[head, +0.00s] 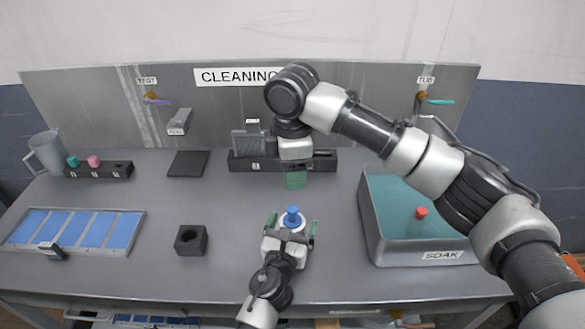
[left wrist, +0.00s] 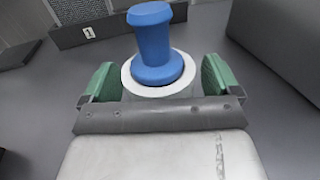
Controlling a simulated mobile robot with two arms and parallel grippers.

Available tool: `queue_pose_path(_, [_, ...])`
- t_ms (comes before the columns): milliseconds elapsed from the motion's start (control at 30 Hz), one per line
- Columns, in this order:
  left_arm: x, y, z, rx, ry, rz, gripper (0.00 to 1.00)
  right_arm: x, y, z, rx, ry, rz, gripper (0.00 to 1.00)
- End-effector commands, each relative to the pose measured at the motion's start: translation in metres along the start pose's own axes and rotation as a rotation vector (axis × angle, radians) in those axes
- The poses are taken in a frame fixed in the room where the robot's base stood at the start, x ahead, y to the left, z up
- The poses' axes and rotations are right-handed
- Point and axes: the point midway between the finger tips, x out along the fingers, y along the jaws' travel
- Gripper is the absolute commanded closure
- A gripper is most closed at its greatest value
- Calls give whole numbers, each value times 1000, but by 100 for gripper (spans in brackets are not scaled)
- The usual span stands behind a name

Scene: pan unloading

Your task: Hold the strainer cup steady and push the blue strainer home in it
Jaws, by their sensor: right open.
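The blue strainer (head: 292,214) stands in the white strainer cup (head: 287,227), its knobbed stem sticking up. The left wrist view shows the strainer (left wrist: 154,50) inside the pale round rim of the cup (left wrist: 132,85); how deep it sits is hard to tell. My left gripper (head: 293,228) is around the cup, with one green finger on each side. In the left wrist view (left wrist: 158,80) a narrow gap shows between each finger and the rim. My right gripper (head: 295,182) points down just behind the cup and above the table, open, with nothing seen in it.
A SOAK tub (head: 440,256) with a red piece (head: 421,213) stands right. A dark block with a hole (head: 190,240) and a blue-panelled tray (head: 75,228) lie left. A long black rack (head: 243,163) stands behind my right gripper. Bare table surrounds the cup.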

Motion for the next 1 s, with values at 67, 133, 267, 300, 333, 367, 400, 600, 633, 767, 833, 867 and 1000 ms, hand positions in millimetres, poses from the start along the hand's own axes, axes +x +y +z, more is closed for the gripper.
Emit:
queue_pose_path(67, [0, 0, 0, 0, 0, 0, 9, 0, 0, 0, 0, 0, 0, 46])
queue_pose_path(133, [0, 0, 0, 0, 0, 0, 9, 0, 0, 0, 0, 0, 0, 46])
queue_pose_path(267, [-3, 0, 0, 1, 0, 0, 9, 0, 0, 0, 0, 0, 0, 46])
queue_pose_path(300, [-6, 0, 0, 1, 0, 0, 9, 0, 0, 0, 0, 0, 0, 46])
queue_pose_path(333, [-10, 0, -1, 2, 1, 0, 9, 0, 0, 0, 0, 0, 0, 46])
queue_pose_path(367, [-14, 1, -1, 2, 1, 0, 9, 0, 0, 0, 0, 0, 0, 46])
queue_pose_path(400, [-20, 1, -1, 2, 1, 1, 9, 0, 0, 0, 0, 0, 0, 46])
queue_pose_path(600, [-64, 0, -1, -1, 3, -1, 9, 0, 0, 0, 0, 0, 0, 46])
queue_pose_path(633, [-70, 0, -1, -1, 3, 0, 9, 0, 0, 0, 0, 0, 0, 46])
queue_pose_path(767, [-95, 0, -1, 0, 3, 0, 9, 0, 0, 0, 0, 0, 0, 46])
queue_pose_path(833, [-104, 0, -1, -1, 2, 0, 9, 0, 0, 0, 0, 0, 0, 46])
queue_pose_path(867, [-108, 0, -1, 0, 2, 0, 9, 0, 0, 0, 0, 0, 0, 46])
queue_pose_path(1000, [-118, 0, 0, -1, 1, 0, 9, 0, 0, 0, 0, 0, 0, 46])
